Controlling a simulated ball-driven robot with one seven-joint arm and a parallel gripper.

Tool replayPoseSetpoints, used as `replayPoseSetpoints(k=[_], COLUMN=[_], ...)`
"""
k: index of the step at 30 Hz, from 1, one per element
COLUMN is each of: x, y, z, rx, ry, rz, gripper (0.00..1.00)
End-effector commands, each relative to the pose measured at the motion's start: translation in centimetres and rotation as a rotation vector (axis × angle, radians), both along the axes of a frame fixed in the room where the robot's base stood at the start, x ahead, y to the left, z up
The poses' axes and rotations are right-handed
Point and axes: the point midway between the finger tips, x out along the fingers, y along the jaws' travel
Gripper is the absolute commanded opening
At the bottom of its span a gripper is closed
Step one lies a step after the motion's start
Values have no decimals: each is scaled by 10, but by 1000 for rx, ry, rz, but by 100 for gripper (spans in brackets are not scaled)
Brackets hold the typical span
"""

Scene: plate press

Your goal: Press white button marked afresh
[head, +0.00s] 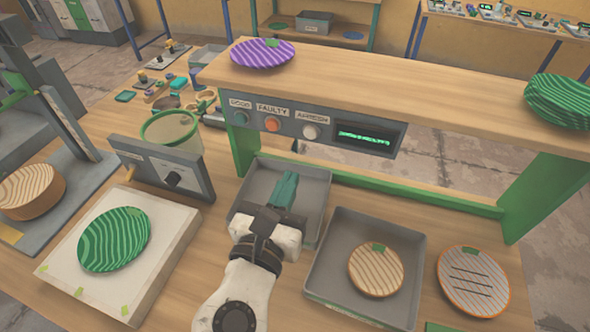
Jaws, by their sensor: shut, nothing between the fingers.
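The white button (310,131) sits under the label that appears to read "AFRESH" on a grey panel (355,153) fixed beneath the wooden shelf. To its left are an orange button (272,124) labelled "FAULTY" and a green button (241,117) labelled "GOOD". A small display (363,137) with green characters, too small to read surely, is at the panel's right. My gripper (287,180), with green fingers, is shut and empty. In the picture it lies over the left grey tray, below the white button and apart from the panel.
The left grey tray (322,190) looks empty; the right grey tray (410,240) holds a tan striped plate (376,268). A grey plate (473,280) lies right. A green plate (115,239) rests on a white block. The shelf (400,85) overhangs, carrying purple (262,54) and green plates (560,102).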

Motion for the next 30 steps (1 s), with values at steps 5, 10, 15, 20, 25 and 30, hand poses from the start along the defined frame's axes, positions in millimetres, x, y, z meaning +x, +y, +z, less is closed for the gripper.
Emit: replayPoseSetpoints(k=[5,10,15,20,25,30], x=[-26,-37,-40,-40,-40,-40], y=[11,16,17,17,17,17], z=[-1,0,0,0,0,0], rx=[1,0,0,0,0,0], ry=[0,0,0,0,0,0], rz=[3,1,1,1,1,1], gripper=[0,0,0,0,0,0])
